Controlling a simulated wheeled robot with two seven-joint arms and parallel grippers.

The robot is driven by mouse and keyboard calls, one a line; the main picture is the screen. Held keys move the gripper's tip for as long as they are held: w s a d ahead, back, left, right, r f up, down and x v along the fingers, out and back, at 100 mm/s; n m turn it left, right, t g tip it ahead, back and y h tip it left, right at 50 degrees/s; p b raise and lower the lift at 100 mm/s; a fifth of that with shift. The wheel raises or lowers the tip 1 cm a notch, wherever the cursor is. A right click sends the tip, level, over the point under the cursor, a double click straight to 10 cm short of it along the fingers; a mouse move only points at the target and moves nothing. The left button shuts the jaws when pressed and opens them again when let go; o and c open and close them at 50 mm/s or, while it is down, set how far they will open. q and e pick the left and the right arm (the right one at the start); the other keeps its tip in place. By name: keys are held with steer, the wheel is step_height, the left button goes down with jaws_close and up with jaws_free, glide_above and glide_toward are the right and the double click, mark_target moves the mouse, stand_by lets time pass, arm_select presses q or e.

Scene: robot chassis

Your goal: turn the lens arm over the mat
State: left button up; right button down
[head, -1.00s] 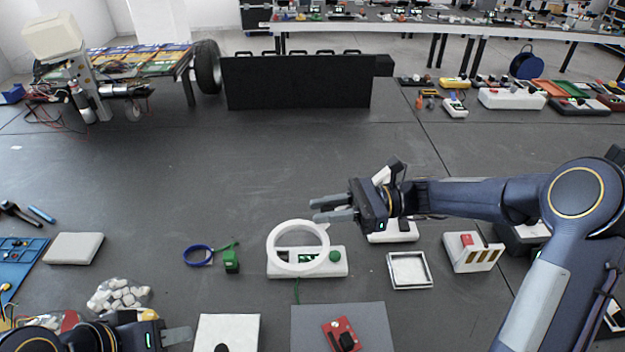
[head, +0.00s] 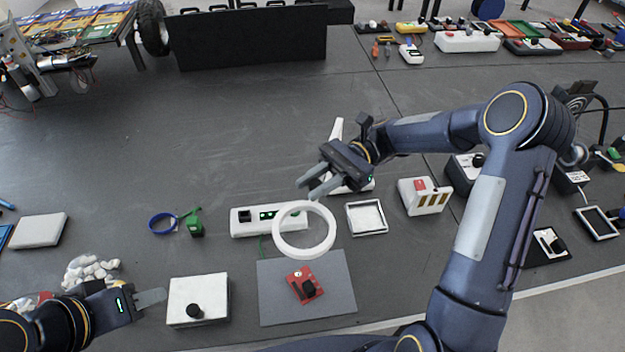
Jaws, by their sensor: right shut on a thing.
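The lens is a white ring (head: 304,254) that appears raised above the table. In the picture it overlaps the right end of a white strip with green lights (head: 243,228) and the top edge of the grey mat (head: 335,300). A red board (head: 299,277) with a black knob lies on the mat. A white upright part (head: 336,130) shows behind my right gripper (head: 308,189). That gripper is at the ring's upper edge, shut on the lens arm; the grip itself is mostly hidden. My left gripper (head: 150,298) is at lower left, beside a white box; its jaw gap is unclear.
The white box (head: 183,291) with a black knob stands left of the mat. A square white tray (head: 352,222) and a white block (head: 418,199) lie right of the ring. A green clamp (head: 195,228) and blue ring (head: 153,222) lie left. The table behind is largely clear.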

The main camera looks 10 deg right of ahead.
steer(key=shift+d, duration=0.15)
steer(key=c, duration=1.2)
jaws_free()
steer(key=shift+s+d, duration=0.1)
steer(key=shift+d, duration=0.05)
steer(key=b+v, duration=0.1)
steer(key=v, duration=0.6)
steer(key=shift+w+d, duration=0.2)
steer(key=shift+d, duration=0.1)
